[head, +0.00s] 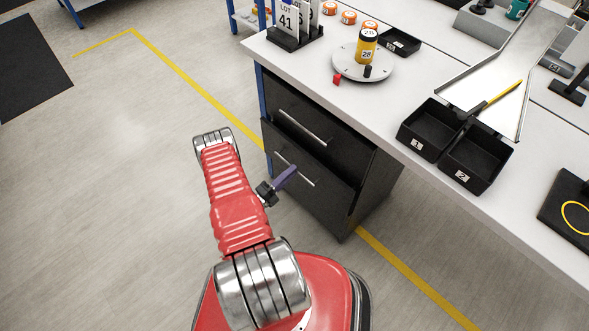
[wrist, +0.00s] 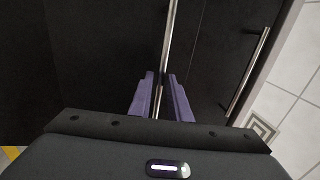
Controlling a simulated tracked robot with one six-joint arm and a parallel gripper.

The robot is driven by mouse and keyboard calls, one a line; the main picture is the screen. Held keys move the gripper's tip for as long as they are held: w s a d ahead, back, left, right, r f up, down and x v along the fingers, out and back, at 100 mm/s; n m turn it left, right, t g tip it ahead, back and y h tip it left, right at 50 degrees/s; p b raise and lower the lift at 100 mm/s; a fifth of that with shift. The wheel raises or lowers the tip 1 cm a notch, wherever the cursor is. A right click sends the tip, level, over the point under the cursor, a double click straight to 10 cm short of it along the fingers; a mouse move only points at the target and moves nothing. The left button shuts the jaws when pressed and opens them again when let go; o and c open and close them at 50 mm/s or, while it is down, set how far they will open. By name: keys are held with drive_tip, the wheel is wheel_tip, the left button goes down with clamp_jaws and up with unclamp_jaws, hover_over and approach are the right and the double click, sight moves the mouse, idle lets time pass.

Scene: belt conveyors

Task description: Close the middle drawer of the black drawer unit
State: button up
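The black drawer unit (head: 378,178) stands under the white worktop. An upper drawer front (head: 322,112) and a lower front (head: 322,200) show, each with a silver bar handle. The lower front appears to stand out a little from the upper one; how far is hard to tell. My gripper (head: 287,177), with purple fingers, is in front of the lower front at its handle (head: 308,178). In the wrist view the fingers (wrist: 160,90) are a little apart, with a handle bar (wrist: 170,35) running between them. Whether they touch it is unclear. Another handle (wrist: 248,75) is to the right.
The worktop (head: 420,165) overhangs the unit and carries two black bins (head: 430,130), a round turntable (head: 350,70) with a yellow can, and a metal chute. Open grey floor (head: 120,190) lies left of the unit, crossed by a yellow line.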

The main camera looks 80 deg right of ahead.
drive_tip(key=shift+x, duration=1.3)
drive_tip(key=shift+c, duration=0.7)
clamp_jaws()
drive_tip(key=shift+f, duration=0.1)
